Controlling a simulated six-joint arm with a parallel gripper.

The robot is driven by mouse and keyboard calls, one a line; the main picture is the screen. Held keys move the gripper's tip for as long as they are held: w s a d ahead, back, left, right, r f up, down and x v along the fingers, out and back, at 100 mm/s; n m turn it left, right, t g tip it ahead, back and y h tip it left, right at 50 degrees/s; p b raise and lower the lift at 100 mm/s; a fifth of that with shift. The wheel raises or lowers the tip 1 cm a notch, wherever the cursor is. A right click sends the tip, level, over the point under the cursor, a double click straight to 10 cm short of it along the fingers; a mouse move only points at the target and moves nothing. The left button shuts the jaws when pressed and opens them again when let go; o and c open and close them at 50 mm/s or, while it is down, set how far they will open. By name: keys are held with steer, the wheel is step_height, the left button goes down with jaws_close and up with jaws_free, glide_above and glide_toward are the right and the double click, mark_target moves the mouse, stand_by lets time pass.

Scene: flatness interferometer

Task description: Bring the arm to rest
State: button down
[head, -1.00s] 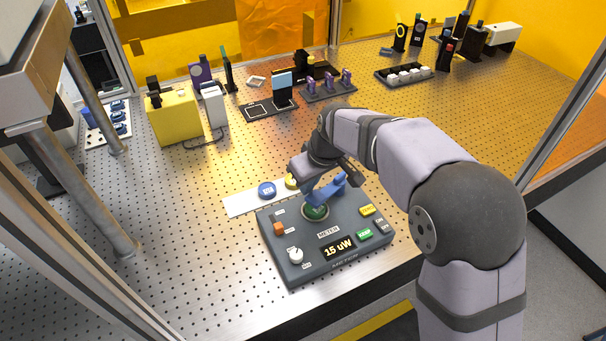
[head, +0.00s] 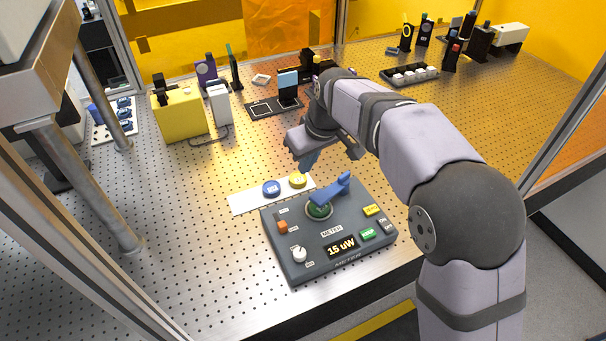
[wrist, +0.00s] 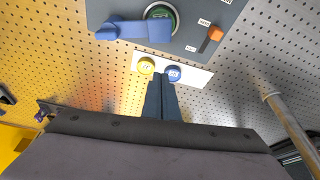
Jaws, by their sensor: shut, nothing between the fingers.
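My gripper (head: 307,163) is shut and empty, raised above the perforated table behind the meter box. The lever also shows in the wrist view (wrist: 135,29), apart from the fingers.
The white strip (head: 240,203) holds a blue cap (head: 271,188) and a yellow cap (head: 298,180). A yellow box (head: 180,116) and a white block (head: 219,104) stand at back left. A metal post (head: 104,170) rises at left. The table between post and strip is clear.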

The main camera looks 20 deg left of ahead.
steer(key=shift+b+v, duration=0.4)
steer(key=shift+v, duration=1.6)
steer(key=shift+w+d, duration=0.1)
steer(key=shift+d, duration=0.05)
steer(key=s+d+f+m+h, duration=0.1)
steer(key=s+d+f+m, duration=0.25)
steer(key=d, duration=0.55)
steer(key=s+d+f+m+g+h, duration=0.1)
steer(key=s+d+f+m, duration=0.2)
steer(key=d, duration=0.6)
steer(key=s+d+f+m, duration=0.1)
steer(key=s+d+f, duration=0.3)
steer(key=d, duration=0.5)
steer(key=s+d+f+m, duration=0.1)
steer(key=s+d+f, duration=0.1)
steer(key=s+d, duration=0.1)
steer(key=s+d+f+m+g+h, duration=0.1)
steer(key=s+d+f+m, duration=0.1)
steer(key=s, duration=0.4)
steer(key=shift+s+d+f, duration=0.3)
steer(key=shift+d+f, duration=0.2)
steer(key=shift+f, duration=0.05)
